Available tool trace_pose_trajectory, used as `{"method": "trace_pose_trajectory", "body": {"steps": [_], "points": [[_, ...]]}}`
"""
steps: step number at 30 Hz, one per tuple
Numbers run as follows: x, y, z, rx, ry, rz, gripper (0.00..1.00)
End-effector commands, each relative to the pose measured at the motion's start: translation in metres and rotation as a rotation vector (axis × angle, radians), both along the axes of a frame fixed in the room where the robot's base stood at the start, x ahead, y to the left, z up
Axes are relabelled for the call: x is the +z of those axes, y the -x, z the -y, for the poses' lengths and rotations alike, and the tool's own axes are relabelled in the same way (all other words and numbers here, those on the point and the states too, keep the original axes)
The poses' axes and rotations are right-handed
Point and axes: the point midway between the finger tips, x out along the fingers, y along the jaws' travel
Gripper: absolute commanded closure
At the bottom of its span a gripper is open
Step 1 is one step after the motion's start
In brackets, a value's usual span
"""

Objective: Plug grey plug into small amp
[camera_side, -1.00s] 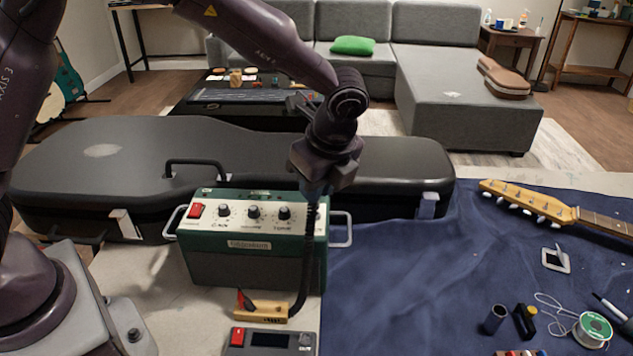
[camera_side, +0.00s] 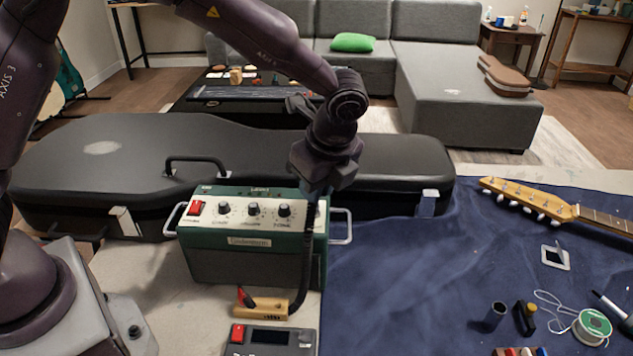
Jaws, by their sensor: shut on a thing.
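The small amp (camera_side: 255,262) is a green box with a cream top panel, a red switch and several dark knobs. It stands upright left of centre. My gripper (camera_side: 314,194) is over the amp's right end, shut on the grey plug. The plug itself is mostly hidden by the jaws and cannot be made out clearly. A black cable (camera_side: 306,262) hangs from below the jaws, past the amp's right front, to a small yellow block. Whether the plug touches the amp cannot be told.
A black guitar case (camera_side: 100,165) lies behind the amp. The yellow block (camera_side: 262,308) and a grey device with a red button (camera_side: 270,340) lie in front. At right, a guitar neck (camera_side: 530,198) and solder spool (camera_side: 592,327) lie on blue cloth (camera_side: 420,270), whose middle is clear.

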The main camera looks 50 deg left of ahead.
Motion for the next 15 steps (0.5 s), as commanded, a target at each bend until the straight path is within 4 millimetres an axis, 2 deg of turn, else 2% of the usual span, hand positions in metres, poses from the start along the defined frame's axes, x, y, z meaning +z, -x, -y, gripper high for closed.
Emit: {"method": "trace_pose_trajectory", "body": {"steps": [15], "points": [[-0.008,-0.0001,0.0,-0.001,0.0,0.001,1.0]]}}
